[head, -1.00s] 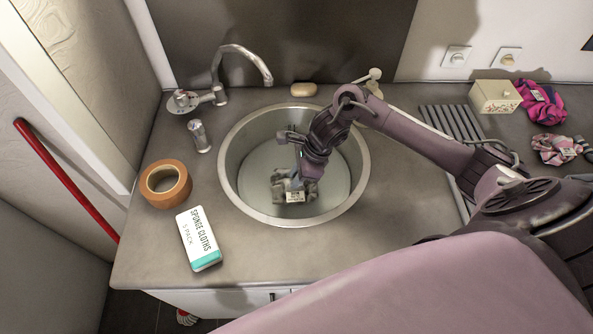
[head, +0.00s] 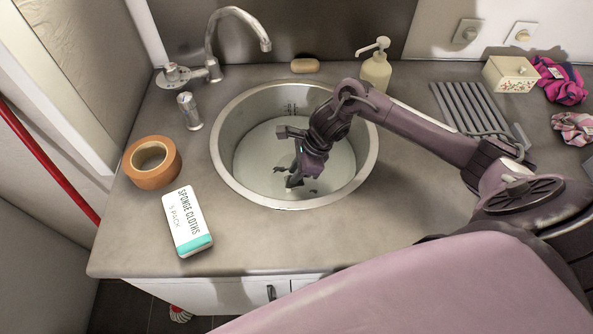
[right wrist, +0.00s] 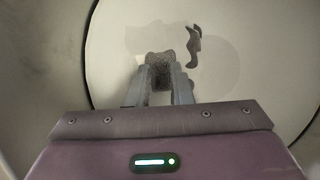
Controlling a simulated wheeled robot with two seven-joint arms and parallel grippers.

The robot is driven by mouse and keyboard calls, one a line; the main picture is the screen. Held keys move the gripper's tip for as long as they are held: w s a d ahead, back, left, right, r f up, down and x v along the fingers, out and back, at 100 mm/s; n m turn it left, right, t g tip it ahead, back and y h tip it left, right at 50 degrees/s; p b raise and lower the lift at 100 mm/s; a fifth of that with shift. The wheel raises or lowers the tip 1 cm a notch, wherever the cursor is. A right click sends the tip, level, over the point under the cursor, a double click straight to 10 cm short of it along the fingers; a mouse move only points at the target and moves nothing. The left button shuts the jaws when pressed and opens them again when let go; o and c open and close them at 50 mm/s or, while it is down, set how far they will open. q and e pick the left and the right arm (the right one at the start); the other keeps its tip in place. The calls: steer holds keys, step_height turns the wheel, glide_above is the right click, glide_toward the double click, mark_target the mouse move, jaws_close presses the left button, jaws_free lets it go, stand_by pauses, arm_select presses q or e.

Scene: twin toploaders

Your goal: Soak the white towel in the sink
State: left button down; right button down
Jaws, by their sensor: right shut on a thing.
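The round metal sink (head: 222,160) holds cloudy, pale water (head: 262,165). My right gripper (head: 294,178) points down into it, its fingertips at the water surface. It is shut on a crumpled cloth, apparently the towel, which looks grey rather than white. In the right wrist view a grey fuzzy fold of the towel (right wrist: 159,66) sits between the fingers. Another dark fold (right wrist: 193,46) pokes out beside it. Most of the cloth is hidden under the water. My left gripper is not in view.
The tap (head: 210,50) stands at the back left of the sink. A soap bar (head: 305,65) and pump bottle (head: 376,70) stand behind it. A tape roll (head: 135,175) and sponge cloth pack (head: 187,222) lie left. A ribbed drainer (head: 475,110) is on the right.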

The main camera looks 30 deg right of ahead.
mark_target(307, 180)
steer(key=shift+s+f, duration=0.4)
steer(key=shift+s, duration=0.05)
steer(key=c, duration=1.7)
jaws_free()
steer(key=o, duration=0.5)
steer(key=shift+w, duration=0.2)
steer(key=shift+r, duration=0.1)
steer(key=b+v, duration=0.1)
steer(key=v, duration=0.5)
steer(key=shift+d+r, duration=0.15)
steer(key=shift+r, duration=0.15)
steer(key=shift+d+r, duration=0.15)
steer(key=shift+r, duration=0.4)
